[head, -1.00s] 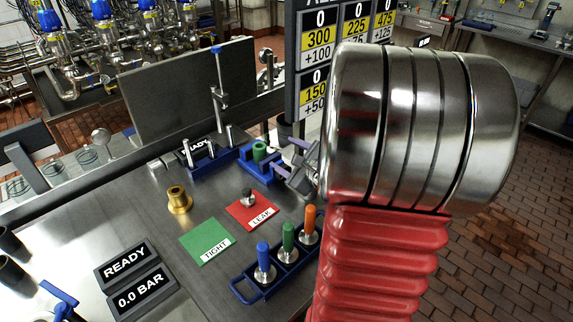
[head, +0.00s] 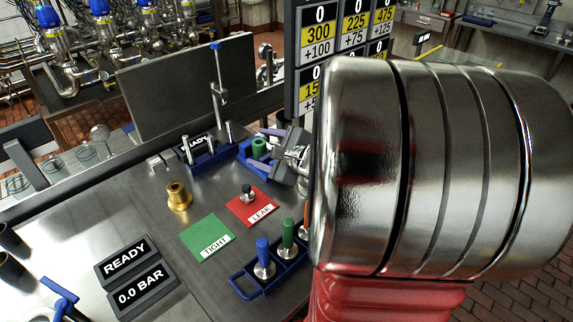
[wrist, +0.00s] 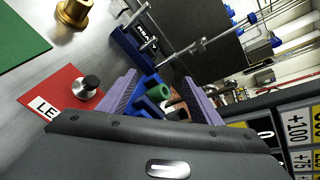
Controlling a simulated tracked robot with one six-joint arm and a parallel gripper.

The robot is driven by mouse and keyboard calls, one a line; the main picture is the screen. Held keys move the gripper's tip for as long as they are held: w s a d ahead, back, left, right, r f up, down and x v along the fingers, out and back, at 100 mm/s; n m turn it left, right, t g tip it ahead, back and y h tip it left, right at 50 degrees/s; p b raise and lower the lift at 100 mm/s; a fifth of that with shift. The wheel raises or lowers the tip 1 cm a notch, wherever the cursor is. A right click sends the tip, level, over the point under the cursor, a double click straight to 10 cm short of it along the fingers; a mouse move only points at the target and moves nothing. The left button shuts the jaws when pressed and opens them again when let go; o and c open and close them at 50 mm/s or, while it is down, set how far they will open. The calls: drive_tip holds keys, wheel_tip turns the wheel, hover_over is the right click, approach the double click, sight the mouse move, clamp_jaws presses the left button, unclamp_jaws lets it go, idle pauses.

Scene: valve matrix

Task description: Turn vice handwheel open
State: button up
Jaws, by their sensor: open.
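The blue vice (head: 246,157) sits on the steel table with a green cylinder (head: 259,148) in it. It also shows in the wrist view (wrist: 141,107), between and beyond my fingers. My gripper (head: 261,151) is open, with its two purple fingers on either side of the vice's near end in the picture. In the wrist view my gripper (wrist: 160,84) has a wide gap, with the green cylinder and a small dark part in it. I cannot make out the handwheel clearly, or whether the fingers touch anything.
A blue rack (head: 243,285) with colored-handled plugs stands in front, partly behind my arm. A red LEAK pad (head: 240,212) with a black-knobbed part, a green TIGHT pad (head: 205,232) and a brass fitting (head: 178,197) lie left. A blue clamp stand (head: 207,160) is beside the vice.

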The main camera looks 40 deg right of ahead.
drive_tip(key=s+a+r+n+g+y, duration=0.1)
drive_tip(key=s+a+n+g+y, duration=0.2)
drive_tip(key=a+n, duration=0.65)
drive_tip(key=s+a+n+g+y, duration=0.25)
drive_tip(key=a+n, duration=0.25)
drive_tip(key=a, duration=0.9)
drive_tip(key=s+a+r+n+g+h, duration=0.1)
drive_tip(key=s+n+g+h, duration=0.2)
drive_tip(key=s+n, duration=0.8)
drive_tip(key=shift+s+r+n+h, duration=0.15)
drive_tip(key=shift+s+n+h, duration=0.25)
drive_tip(key=shift+n+h, duration=0.6)
drive_tip(key=shift+c, duration=0.5)
